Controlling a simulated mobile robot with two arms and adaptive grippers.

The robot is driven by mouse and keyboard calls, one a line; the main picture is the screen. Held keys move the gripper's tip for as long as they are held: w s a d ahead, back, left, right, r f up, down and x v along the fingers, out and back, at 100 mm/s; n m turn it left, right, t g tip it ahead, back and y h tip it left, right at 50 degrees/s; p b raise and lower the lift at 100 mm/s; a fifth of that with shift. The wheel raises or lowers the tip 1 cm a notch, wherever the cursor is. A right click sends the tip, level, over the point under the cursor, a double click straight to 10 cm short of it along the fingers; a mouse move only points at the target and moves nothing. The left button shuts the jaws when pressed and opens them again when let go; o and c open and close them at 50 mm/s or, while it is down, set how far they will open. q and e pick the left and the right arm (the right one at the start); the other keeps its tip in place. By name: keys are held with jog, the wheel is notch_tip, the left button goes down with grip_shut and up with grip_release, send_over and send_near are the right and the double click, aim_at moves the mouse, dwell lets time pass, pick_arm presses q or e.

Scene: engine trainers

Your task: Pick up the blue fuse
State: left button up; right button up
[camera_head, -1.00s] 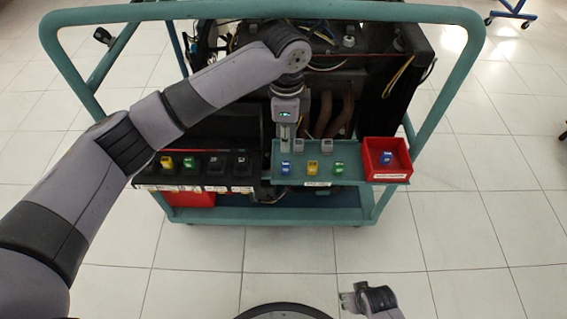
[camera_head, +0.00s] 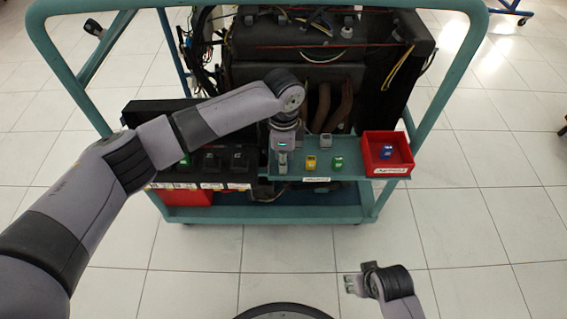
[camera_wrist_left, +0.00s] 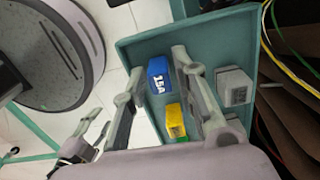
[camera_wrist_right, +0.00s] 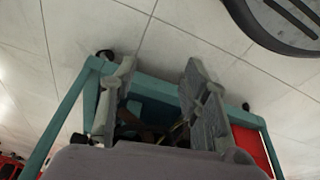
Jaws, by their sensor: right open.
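The blue fuse (camera_wrist_left: 160,76), marked 15A, stands on the teal tray (camera_wrist_left: 140,45) in the left wrist view. It is between the two spread fingers of my left gripper (camera_wrist_left: 151,74), which is open; the near finger looks close to it, but contact cannot be told. In the head view my left gripper (camera_head: 282,166) is low at the tray's left front and hides this fuse. Another blue fuse (camera_head: 387,152) lies in the red bin (camera_head: 402,168). My right gripper (camera_head: 350,284) is open and empty, away from the cart at the bottom of the head view.
A yellow fuse (camera_head: 311,163) and a green fuse (camera_head: 337,162) stand just right of my left gripper. A grey fuse (camera_head: 326,141) is behind them. The engine (camera_head: 300,75) rises behind the tray.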

pick_arm(q)
jog(key=c, duration=0.6)
